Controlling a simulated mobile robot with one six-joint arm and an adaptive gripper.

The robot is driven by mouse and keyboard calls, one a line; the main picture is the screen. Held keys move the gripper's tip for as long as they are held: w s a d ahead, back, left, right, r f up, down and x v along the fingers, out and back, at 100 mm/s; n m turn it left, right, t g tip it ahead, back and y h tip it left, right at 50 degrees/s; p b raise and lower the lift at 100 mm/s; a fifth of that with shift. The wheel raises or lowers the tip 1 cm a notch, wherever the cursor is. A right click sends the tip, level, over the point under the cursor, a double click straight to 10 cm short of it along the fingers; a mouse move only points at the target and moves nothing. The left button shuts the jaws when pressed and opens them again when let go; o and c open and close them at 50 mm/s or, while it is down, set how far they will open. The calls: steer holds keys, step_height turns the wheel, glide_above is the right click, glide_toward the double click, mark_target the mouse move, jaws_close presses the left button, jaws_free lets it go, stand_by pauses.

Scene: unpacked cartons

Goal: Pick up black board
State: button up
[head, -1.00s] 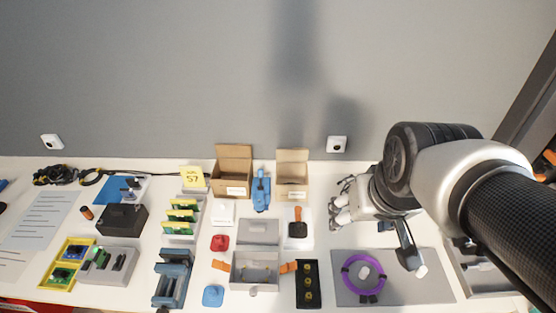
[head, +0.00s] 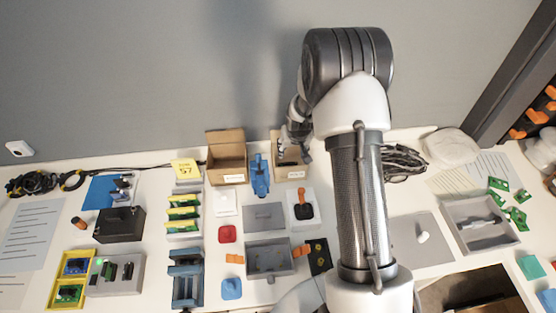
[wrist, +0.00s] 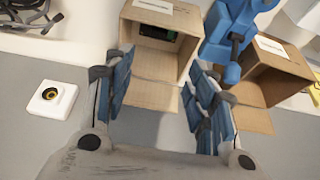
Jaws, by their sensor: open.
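My gripper (head: 297,143) is at the right-hand open carton (head: 290,172) in the head view, partly hidden by my arm. In the wrist view my gripper (wrist: 160,95) is open and empty, its blue-padded fingers apart in front of the same carton (wrist: 157,62). A dark board with a green part (wrist: 160,33) lies inside that carton, mostly in shadow; I cannot tell its full shape. In the head view, a separate black plate with yellow round marks (head: 319,252) lies on the table, partly hidden by my arm.
A second carton (head: 227,172) and a blue clamp-like tool (head: 260,177) stand beside it. A white wall box (wrist: 53,99) is on the wall. Slotted holders (head: 182,215), a grey tray (head: 268,259) and a parts tray (head: 480,225) stand on the table.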

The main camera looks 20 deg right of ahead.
mark_target(289, 163)
steer(key=b+x, duration=0.4)
steer(key=x, duration=1.3)
steer(key=shift+d+f, duration=0.1)
steer(key=shift+f, duration=0.15)
steer(key=shift+c, duration=0.6)
steer(key=c, duration=1.1)
